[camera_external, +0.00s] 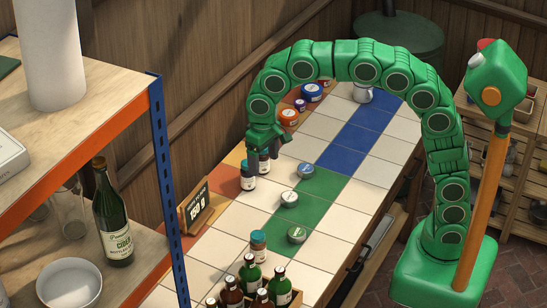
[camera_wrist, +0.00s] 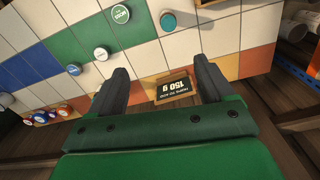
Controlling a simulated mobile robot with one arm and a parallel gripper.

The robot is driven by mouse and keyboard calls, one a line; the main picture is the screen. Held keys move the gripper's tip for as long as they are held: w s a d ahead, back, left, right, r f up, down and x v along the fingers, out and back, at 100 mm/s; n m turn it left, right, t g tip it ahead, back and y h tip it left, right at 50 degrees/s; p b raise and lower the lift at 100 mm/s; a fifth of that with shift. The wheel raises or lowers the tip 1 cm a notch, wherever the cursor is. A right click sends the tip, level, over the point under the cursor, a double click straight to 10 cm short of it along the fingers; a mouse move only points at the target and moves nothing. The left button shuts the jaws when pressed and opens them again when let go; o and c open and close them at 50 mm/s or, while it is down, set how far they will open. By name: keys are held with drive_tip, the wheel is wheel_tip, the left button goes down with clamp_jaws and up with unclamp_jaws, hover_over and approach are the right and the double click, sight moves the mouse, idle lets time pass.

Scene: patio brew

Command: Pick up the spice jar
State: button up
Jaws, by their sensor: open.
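Two small dark jars with white labels and teal lids show in the external view; which one is the spice jar I cannot tell. One jar (camera_external: 248,178) stands at the wall side of the tiled counter, just below my gripper (camera_external: 262,150). The other jar (camera_external: 258,246) stands nearer the front, and its teal lid seems to be the one in the wrist view (camera_wrist: 168,20). My gripper points down, and its two dark fingers (camera_wrist: 158,90) are apart with nothing held between them. The near jar does not show clearly in the wrist view.
A price sign (camera_external: 197,208) leans at the wall edge, also seen between the fingers (camera_wrist: 172,87). Colour-lidded jars (camera_external: 312,92) line the back. Bottles (camera_external: 251,272) stand in a crate in front. A shelf (camera_external: 120,85) is at left.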

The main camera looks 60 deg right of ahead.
sight(259, 233)
drive_tip(key=f, duration=0.8)
drive_tip(key=a+f, duration=0.1)
drive_tip(key=f, duration=0.8)
drive_tip(key=w+f, duration=0.1)
drive_tip(key=f, duration=0.7)
drive_tip(key=shift+a+f, duration=0.25)
drive_tip(key=shift+f, duration=0.15)
drive_tip(key=shift+a+f, duration=0.15)
drive_tip(key=shift+f, duration=1.75)
drive_tip(key=shift+a+f, duration=0.1)
drive_tip(key=shift+f, duration=1.8)
drive_tip(key=shift+c, duration=0.4)
drive_tip(key=c, duration=1.1)
